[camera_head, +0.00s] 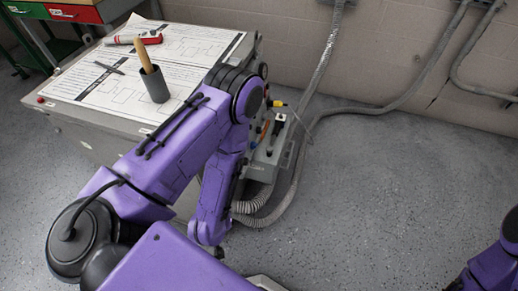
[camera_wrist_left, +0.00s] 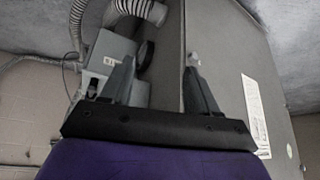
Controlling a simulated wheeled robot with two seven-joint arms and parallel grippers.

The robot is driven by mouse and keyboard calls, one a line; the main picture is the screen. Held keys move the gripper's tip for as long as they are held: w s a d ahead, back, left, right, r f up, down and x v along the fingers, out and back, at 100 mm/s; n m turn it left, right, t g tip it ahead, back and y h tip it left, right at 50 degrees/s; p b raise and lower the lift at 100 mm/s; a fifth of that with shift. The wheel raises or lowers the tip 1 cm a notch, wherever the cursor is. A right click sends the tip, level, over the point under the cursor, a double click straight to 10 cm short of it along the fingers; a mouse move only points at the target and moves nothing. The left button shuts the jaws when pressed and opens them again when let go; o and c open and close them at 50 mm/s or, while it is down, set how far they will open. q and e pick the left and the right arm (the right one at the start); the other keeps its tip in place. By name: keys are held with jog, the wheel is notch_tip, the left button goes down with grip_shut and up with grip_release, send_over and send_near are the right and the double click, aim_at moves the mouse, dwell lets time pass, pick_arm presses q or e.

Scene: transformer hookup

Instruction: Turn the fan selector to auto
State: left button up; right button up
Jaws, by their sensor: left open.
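My left arm (camera_head: 213,195) reaches across the front of the grey cabinet in the head view, and it hides its own gripper there. In the left wrist view the left gripper (camera_wrist_left: 158,75) is open, with nothing between its fingers. A dark round knob (camera_wrist_left: 146,56) shows beside the left-hand fingertip. A small pale knob (camera_wrist_left: 194,58) shows at the right-hand fingertip, in front of the grey cabinet wall (camera_wrist_left: 228,60). I cannot tell which of these is the fan selector, nor whether either is touched. No selector markings can be read. My right gripper is out of view.
A grey side box (camera_head: 270,155) with cables and ribbed hoses (camera_head: 255,205) stands at the cabinet's right side. The floor (camera_head: 380,190) to the right is clear.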

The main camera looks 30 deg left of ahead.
aim_at(247, 162)
pick_arm(q)
jog(key=w+d+f+n+t+b, duration=0.1)
jog(key=w+d+f+t+b, duration=0.1)
jog(key=w+f+b, duration=0.45)
jog(key=w+d+f+n+t+y+b, duration=0.1)
jog(key=w+d+n+t+y+b, duration=0.15)
jog(key=w+n+y+b, duration=0.7)
jog(key=w+d+f+n+t+b, duration=0.15)
jog(key=w+n+t+b, duration=0.35)
jog(key=w, duration=1)
jog(key=s+d+r+n+g+y+b, duration=0.1)
jog(key=s+r+n+g+y+b, duration=0.15)
jog(key=n+g, duration=0.65)
jog(key=s+d+r+n+g+y+b, duration=0.1)
jog(key=s+r+n+g+y, duration=0.4)
jog(key=n, duration=0.9)
jog(key=a+f+g+h+b, duration=0.1)
jog(key=a+h, duration=0.1)
jog(key=a, duration=0.8)
jog(key=shift+w+a+n, duration=0.15)
jog(key=shift+w+n, duration=0.2)
jog(key=shift+w, duration=0.1)
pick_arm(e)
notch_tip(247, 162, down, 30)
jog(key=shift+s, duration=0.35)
pick_arm(q)
jog(key=shift+f, duration=0.1)
